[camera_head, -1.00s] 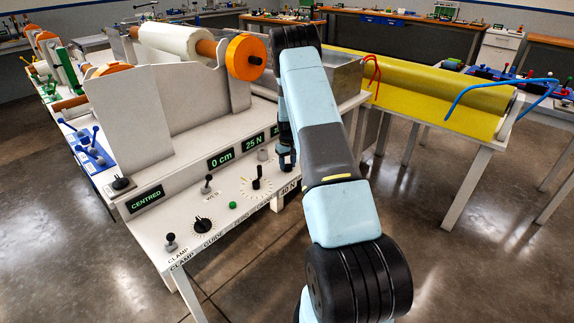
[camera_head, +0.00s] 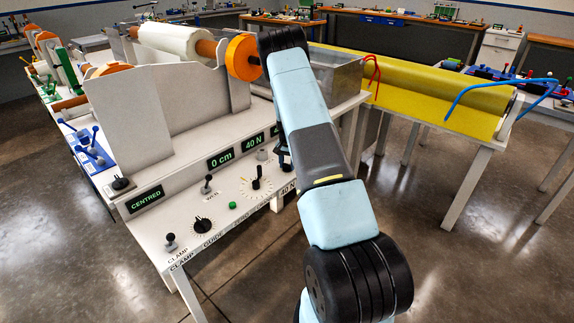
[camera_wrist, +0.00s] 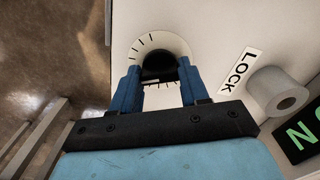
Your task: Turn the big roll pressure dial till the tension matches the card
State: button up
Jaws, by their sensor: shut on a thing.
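The black dial (camera_wrist: 158,64) sits on a white round plate with tick marks in the wrist view. My gripper (camera_wrist: 158,76) has its blue fingers on either side of the dial, shut on it. In the head view my arm hides this dial, and the gripper shows only as a dark shape at the panel. The tension display (camera_head: 252,145) reads 40 N.
A LOCK label (camera_wrist: 238,70) and a grey peg (camera_wrist: 277,92) lie close to the right of the dial. The panel also bears a black knob (camera_head: 202,225), a pointer dial (camera_head: 256,187), a green button (camera_head: 232,205) and small levers. An orange-ended roll (camera_head: 243,57) stands behind.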

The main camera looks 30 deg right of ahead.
jog(key=shift+m, duration=0.3)
jog(key=o, duration=1.1)
jog(key=shift+c, duration=0.2)
notch_tip(320, 180, up, 14)
jog(key=shift+f, duration=0.15)
dwell(0.3)
